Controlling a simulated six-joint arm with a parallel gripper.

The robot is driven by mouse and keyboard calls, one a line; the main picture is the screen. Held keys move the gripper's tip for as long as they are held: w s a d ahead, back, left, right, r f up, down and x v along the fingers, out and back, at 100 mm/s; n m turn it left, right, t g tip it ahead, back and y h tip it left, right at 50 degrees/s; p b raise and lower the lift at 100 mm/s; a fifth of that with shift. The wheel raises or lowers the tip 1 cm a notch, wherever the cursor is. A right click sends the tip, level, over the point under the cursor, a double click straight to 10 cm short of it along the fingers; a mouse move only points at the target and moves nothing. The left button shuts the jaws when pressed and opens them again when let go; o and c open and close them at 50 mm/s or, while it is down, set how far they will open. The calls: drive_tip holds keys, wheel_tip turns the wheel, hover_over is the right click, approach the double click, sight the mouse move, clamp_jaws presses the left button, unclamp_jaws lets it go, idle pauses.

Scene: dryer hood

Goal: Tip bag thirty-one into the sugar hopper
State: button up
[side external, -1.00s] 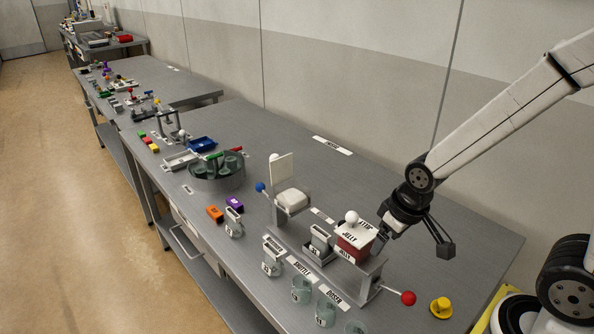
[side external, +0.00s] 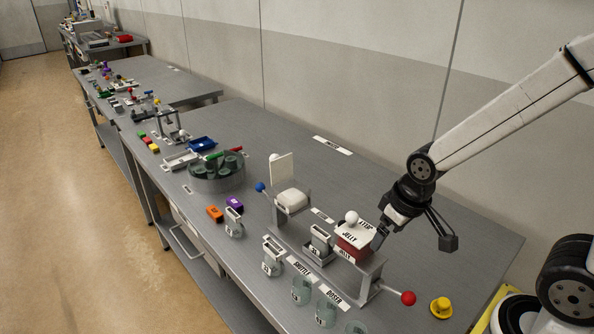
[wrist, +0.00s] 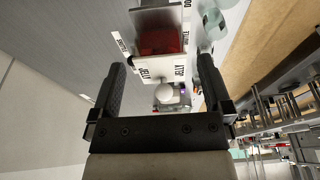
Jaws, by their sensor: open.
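My gripper (side external: 383,232) is open, just right of a red box with a white lid marked JELLY (side external: 352,249). In the wrist view my gripper (wrist: 163,68) has its fingers spread, with the lid's white ball knob (wrist: 166,89) showing between them; whether they touch it I cannot tell. A small grey container with a tag (side external: 320,240) stands left of the jelly box, its number too small to read surely. Other tagged containers (side external: 272,262) stand in front. I see no label reading sugar, and cannot pick out bag thirty-one.
A white padded block with an upright plate (side external: 291,199) stands left on the same frame. A red ball lever (side external: 408,298) and a yellow knob (side external: 441,307) are at the right. Glass cups (side external: 302,290) line the front edge. The bench behind the frame is mostly clear.

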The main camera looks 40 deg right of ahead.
drive_tip(key=w+n+h, duration=0.2)
drive_tip(key=w+n, duration=0.1)
drive_tip(key=n, duration=0.2)
drive_tip(key=w+a+r+n+g+h, duration=0.1)
drive_tip(key=w+n+h, duration=0.2)
drive_tip(key=n, duration=0.2)
drive_tip(key=w+r+n+g+h, duration=0.1)
drive_tip(key=w+n+h, duration=0.2)
drive_tip(key=n, duration=0.2)
drive_tip(key=shift+a+r, duration=0.1)
drive_tip(key=shift+a, duration=0.05)
drive_tip(key=w+a+r+n+t+h, duration=0.1)
drive_tip(key=w+a+n+t+h, duration=0.35)
drive_tip(key=w+n, duration=0.25)
approach(319, 241)
drive_tip(key=w+d, duration=0.2)
drive_tip(key=d, duration=0.1)
drive_tip(key=shift+s+f+g+h, duration=0.2)
drive_tip(key=shift+f+g, duration=0.25)
drive_tip(key=shift+f, duration=0.3)
drive_tip(key=shift+x, duration=1.3)
